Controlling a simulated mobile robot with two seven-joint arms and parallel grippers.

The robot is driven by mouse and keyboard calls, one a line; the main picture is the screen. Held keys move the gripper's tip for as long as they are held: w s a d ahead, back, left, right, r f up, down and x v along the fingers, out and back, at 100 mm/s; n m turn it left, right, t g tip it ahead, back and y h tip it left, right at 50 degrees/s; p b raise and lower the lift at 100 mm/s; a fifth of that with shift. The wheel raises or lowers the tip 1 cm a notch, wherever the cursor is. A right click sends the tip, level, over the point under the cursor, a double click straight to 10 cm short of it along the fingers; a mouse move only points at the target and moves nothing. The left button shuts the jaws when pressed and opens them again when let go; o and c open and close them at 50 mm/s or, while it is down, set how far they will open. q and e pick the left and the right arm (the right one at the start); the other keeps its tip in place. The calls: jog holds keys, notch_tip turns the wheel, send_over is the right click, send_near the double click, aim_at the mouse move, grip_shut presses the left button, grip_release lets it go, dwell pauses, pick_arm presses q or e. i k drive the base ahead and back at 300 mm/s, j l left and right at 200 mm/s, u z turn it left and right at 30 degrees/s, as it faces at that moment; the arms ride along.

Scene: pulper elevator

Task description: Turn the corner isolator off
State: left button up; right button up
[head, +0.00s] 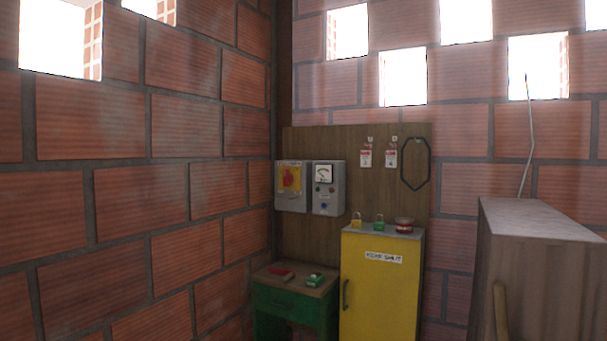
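The corner isolator (290,184) is a grey box on a wooden backboard in the room's corner. The handle's exact setting is too small to read. No gripper or arm of mine shows in the head view.
A grey meter box (328,188) hangs beside the isolator. Below stand a green drawer table (290,299) and a yellow cabinet (380,286) with padlocks on top. Tags (366,157) and a dark loop (416,164) hang on the board. A wooden cabinet (535,265) stands at right.

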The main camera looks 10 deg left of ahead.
aim_at(287, 178)
jog(key=i+j+z, duration=0.1)
jog(key=i, duration=0.4)
jog(key=i+j+z, duration=0.1)
jog(key=i, duration=0.4)
jog(key=i+j+z, duration=0.1)
jog(key=i, duration=0.4)
jog(key=j, duration=0.1)
